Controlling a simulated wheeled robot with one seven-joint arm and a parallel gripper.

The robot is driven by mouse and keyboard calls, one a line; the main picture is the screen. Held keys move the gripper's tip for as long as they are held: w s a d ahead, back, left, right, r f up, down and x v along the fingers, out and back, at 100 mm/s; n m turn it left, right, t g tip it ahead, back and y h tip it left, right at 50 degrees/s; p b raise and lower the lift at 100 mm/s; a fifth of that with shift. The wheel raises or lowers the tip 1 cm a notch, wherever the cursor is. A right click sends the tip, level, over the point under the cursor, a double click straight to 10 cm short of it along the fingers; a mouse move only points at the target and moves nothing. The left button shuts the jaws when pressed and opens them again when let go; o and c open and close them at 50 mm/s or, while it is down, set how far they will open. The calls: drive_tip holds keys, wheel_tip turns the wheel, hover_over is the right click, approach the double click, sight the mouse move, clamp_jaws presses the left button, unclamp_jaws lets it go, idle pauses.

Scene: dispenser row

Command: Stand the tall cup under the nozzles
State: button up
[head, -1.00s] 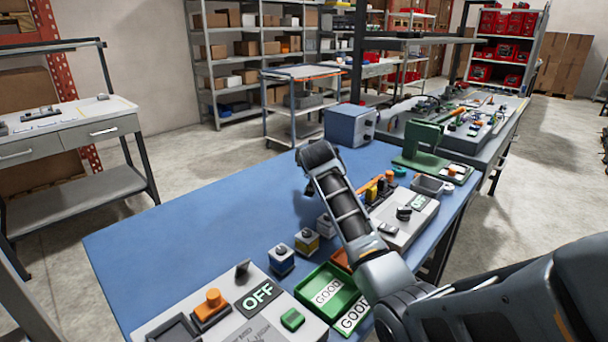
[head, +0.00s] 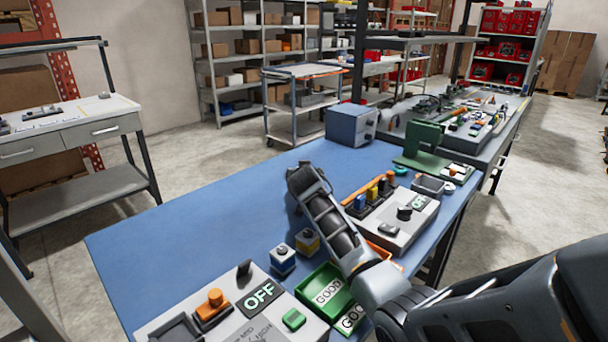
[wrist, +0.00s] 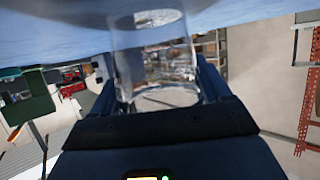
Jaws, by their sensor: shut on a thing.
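A clear, see-through cup (wrist: 150,62) stands out in the wrist view, between the two dark fingers of my gripper (wrist: 157,85). The gripper is shut on the cup's sides. The blue tabletop shows along the top of that view, near the cup's far end; I cannot tell whether they touch. In the head view my wrist hangs over the middle of the blue table (head: 180,235) and hides the cup. I cannot make out the nozzles for certain in either view.
A grey panel with coloured blocks (head: 398,234) lies right of my arm, before a green stand (head: 424,142). The table's left is clear.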

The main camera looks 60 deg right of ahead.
drive_tip(key=o, duration=1.1)
